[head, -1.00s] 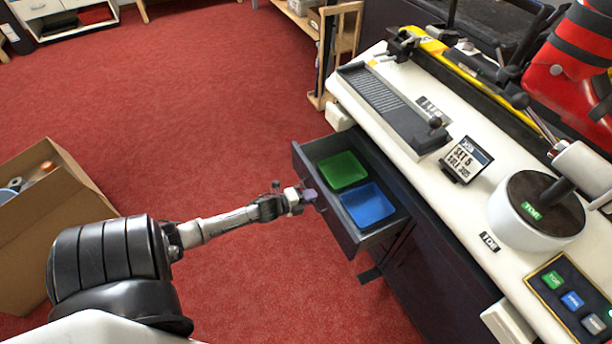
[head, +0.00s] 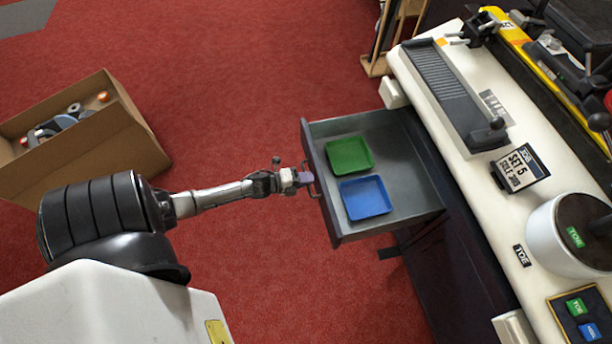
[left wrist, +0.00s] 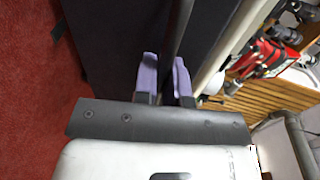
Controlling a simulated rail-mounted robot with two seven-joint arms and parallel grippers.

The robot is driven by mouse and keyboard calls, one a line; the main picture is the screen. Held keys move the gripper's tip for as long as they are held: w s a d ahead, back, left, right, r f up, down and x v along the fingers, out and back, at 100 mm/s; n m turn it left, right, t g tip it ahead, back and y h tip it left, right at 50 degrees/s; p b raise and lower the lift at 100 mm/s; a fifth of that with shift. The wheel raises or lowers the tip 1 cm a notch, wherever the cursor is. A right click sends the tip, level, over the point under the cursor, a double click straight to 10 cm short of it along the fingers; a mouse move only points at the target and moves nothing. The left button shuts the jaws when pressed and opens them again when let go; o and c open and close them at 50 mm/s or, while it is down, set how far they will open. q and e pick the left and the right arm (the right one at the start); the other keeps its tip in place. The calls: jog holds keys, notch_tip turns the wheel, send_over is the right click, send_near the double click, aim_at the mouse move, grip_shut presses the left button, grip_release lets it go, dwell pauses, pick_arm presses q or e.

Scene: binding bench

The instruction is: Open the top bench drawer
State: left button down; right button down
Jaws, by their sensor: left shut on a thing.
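The top bench drawer (head: 400,205) stands pulled well out from the dark bench, in the middle of the head view. Inside it lie a green tray (head: 349,155) and a blue tray (head: 365,198), side by side near the drawer front. My left gripper (head: 308,178) is at the outer side of the drawer front, shut on the drawer's handle (head: 315,187). In the left wrist view its purple fingers (left wrist: 165,80) stand on either side of a dark bar. My right gripper is in neither view.
A cardboard box (head: 135,135) with loose items stands on the red carpet at left. The white benchtop (head: 450,125) carries a sign (head: 520,167), a ridged dark tray and a round white device (head: 570,235). The carpet in front of the drawer is clear.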

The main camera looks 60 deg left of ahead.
pick_arm(q)
jog(key=c, duration=1.2)
grip_release()
jog(key=shift+s, duration=0.1)
jog(key=p+v, duration=0.3)
jog(key=v, duration=1)
jog(key=shift+s+a, duration=0.15)
jog(key=shift+s, duration=0.1)
jog(key=shift+r, duration=0.1)
